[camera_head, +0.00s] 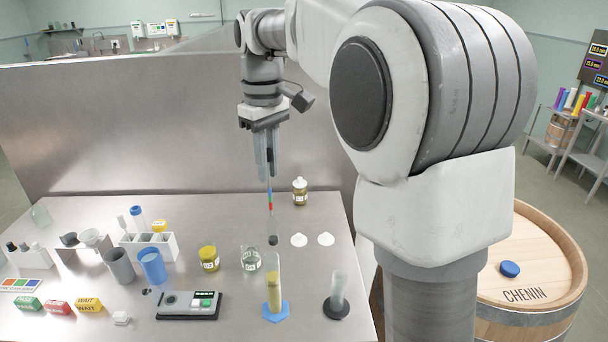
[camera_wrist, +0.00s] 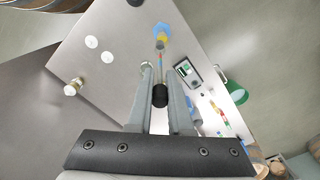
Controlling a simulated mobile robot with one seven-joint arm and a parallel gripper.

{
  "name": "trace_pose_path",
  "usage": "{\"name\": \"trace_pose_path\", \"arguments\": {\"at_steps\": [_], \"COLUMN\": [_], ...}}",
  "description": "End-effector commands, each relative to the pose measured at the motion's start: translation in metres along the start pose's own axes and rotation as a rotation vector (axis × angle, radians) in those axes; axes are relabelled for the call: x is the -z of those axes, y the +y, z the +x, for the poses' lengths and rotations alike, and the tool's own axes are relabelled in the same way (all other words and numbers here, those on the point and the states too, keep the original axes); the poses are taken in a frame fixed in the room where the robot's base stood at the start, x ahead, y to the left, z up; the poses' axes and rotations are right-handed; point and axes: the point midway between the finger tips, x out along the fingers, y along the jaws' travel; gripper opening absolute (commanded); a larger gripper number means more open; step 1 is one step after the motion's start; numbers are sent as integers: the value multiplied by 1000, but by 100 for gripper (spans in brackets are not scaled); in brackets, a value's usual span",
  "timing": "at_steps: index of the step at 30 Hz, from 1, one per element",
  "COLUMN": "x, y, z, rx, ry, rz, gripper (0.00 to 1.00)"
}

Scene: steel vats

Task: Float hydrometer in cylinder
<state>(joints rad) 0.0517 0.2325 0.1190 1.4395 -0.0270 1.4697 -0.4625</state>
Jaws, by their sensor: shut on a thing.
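My gripper (camera_head: 267,175) points down above the steel bench and is shut on the hydrometer (camera_head: 273,226). The hydrometer hangs upright below the fingers, with a thin stem banded in blue and red, a clear bulb and a dark lower end. In the wrist view, a black part of the hydrometer (camera_wrist: 159,96) sits between the fingers (camera_wrist: 160,100). A clear cylinder (camera_head: 273,285) with yellow liquid stands on a blue hexagonal base at the front; the wrist view shows it beyond the fingers (camera_wrist: 162,42). In the head view the hydrometer's lower end appears just above and behind its rim, apart from it.
A clear cylinder (camera_head: 338,290) on a dark base stands to the right. A glass beaker (camera_head: 250,260), a yellow jar (camera_head: 208,258) and a digital meter (camera_head: 188,305) are to the left. A steel wall (camera_head: 130,130) backs the bench.

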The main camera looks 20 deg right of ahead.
Motion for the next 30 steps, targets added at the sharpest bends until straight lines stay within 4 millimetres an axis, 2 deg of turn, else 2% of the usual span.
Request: {"name": "trace_pose_path", "arguments": {"at_steps": [4,20,30], "x": [5,5,5], "y": [-8,-8,-8], "z": [-3,-4,16], "rx": [0,0,0], "ry": [-1,-1,-2], "rz": [-31,-29,-29], "gripper": [0,0,0]}}
